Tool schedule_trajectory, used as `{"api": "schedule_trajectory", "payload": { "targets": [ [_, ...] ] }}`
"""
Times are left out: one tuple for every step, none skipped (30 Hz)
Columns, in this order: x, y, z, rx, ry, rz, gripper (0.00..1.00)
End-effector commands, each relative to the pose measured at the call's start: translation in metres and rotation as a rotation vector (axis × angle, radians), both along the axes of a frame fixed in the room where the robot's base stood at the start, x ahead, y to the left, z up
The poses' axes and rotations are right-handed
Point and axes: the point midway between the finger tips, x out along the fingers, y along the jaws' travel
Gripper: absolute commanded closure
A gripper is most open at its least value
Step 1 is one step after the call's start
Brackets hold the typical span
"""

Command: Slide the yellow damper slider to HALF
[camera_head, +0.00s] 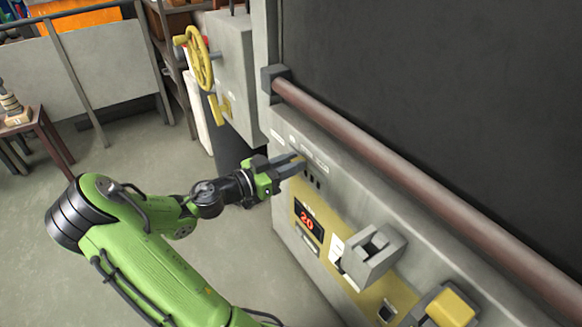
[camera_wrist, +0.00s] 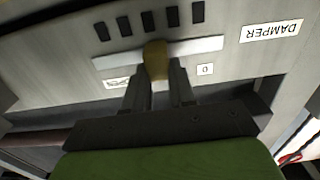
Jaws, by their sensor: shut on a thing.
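The yellow damper slider (camera_wrist: 155,60) shows in the wrist view as a yellow knob on a pale horizontal track (camera_wrist: 205,45). My gripper (camera_wrist: 159,84) has its two dark fingers on either side of the knob and is shut on it. A small "0" label (camera_wrist: 205,70) is just right of the fingers; another label (camera_wrist: 117,83), partly hidden and hard to read, is at the left. A "DAMPER" label (camera_wrist: 271,31) appears upside down at the right.
Several dark slots (camera_wrist: 150,22) run above the track. In the head view, a brown bar (camera_head: 400,170) crosses above the panel, a red display reads 20 (camera_head: 307,222), and a grey box-like handle (camera_head: 372,255) and yellow button (camera_head: 451,308) sit lower right. A yellow handwheel (camera_head: 199,57) stands behind.

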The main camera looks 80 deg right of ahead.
Motion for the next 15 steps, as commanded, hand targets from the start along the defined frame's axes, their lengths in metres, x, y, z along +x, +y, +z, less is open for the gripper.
{"api": "schedule_trajectory", "payload": {
  "targets": [
    [-0.0005,-0.0002,-0.0020,-0.001,0.000,-0.002,1.00],
    [-0.0006,-0.0002,-0.0012,-0.001,0.000,-0.003,1.00],
    [-0.0007,-0.0002,-0.0004,-0.001,0.000,-0.003,1.00],
    [-0.0008,-0.0001,-0.0001,-0.001,0.000,-0.003,1.00],
    [-0.0008,-0.0001,0.0001,-0.001,0.000,-0.003,1.00],
    [-0.0008,-0.0002,0.0003,-0.002,0.001,-0.003,1.00],
    [-0.0008,-0.0002,0.0004,-0.002,0.001,-0.003,1.00],
    [-0.0008,-0.0002,0.0004,-0.002,0.001,-0.003,0.72],
    [-0.0008,-0.0002,0.0004,-0.002,0.001,-0.003,0.66],
    [-0.0008,-0.0002,0.0004,-0.002,0.001,-0.003,0.61],
    [-0.0008,-0.0002,0.0004,-0.002,0.001,-0.003,0.57],
    [-0.0008,-0.0002,0.0004,-0.002,0.001,-0.003,0.51],
    [-0.0008,-0.0002,0.0004,-0.002,0.001,-0.003,0.49],
    [-0.0008,-0.0002,0.0004,-0.002,0.001,-0.003,0.49],
    [-0.0008,-0.0002,0.0003,-0.002,0.001,-0.003,0.49]
  ]
}}
